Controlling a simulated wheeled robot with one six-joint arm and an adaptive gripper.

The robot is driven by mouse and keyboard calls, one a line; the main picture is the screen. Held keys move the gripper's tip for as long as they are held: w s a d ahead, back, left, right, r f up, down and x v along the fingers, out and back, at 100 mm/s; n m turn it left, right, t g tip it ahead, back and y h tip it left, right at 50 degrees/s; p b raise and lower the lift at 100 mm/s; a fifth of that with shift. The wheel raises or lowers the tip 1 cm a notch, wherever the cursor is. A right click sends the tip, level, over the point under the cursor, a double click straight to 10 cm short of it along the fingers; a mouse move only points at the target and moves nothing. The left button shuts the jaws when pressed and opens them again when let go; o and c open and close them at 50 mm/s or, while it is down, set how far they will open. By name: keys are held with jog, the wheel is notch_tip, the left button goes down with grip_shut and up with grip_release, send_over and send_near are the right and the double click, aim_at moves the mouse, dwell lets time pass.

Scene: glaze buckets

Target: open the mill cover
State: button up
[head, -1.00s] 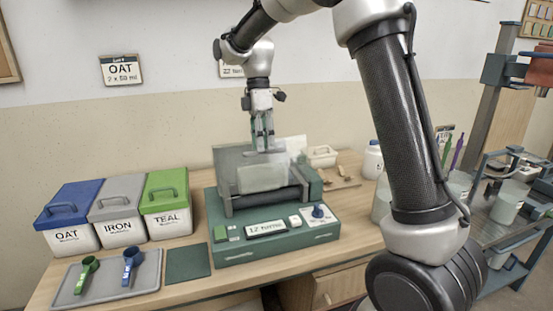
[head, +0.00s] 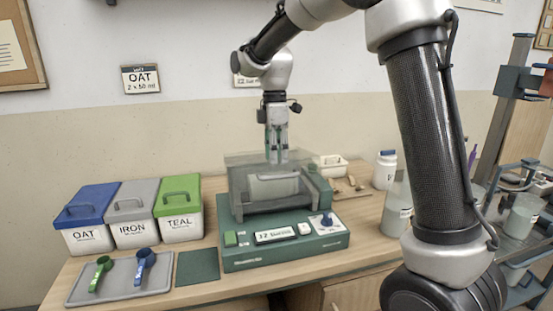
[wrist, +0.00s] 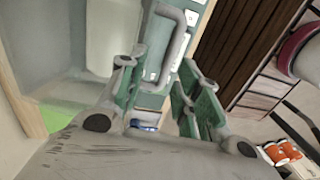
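The green mill (head: 285,255) stands on the bench with a turns display and a blue knob on its front panel. Its see-through cover (head: 240,167) lies over a pale drum (head: 273,186) and looks down in the head view. My gripper (head: 277,160) points straight down at the top of the cover, its two fingers apart. In the wrist view, my gripper (wrist: 163,62) shows green finger pads on both sides of a grey bar-shaped handle (wrist: 178,38). The handle's lower end lies between the fingers. I cannot tell whether either pad touches it.
Lidded OAT (head: 88,236), IRON (head: 132,230) and TEAL (head: 181,226) buckets stand left of the mill. A grey tray (head: 76,294) with two scoops lies in front of them. A white basket (head: 330,170) and jars are behind and right. A cart (head: 525,215) stands far right.

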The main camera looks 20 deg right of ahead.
notch_tip(320, 180, up, 7)
jog(key=shift+w, duration=0.2)
dwell(0.6)
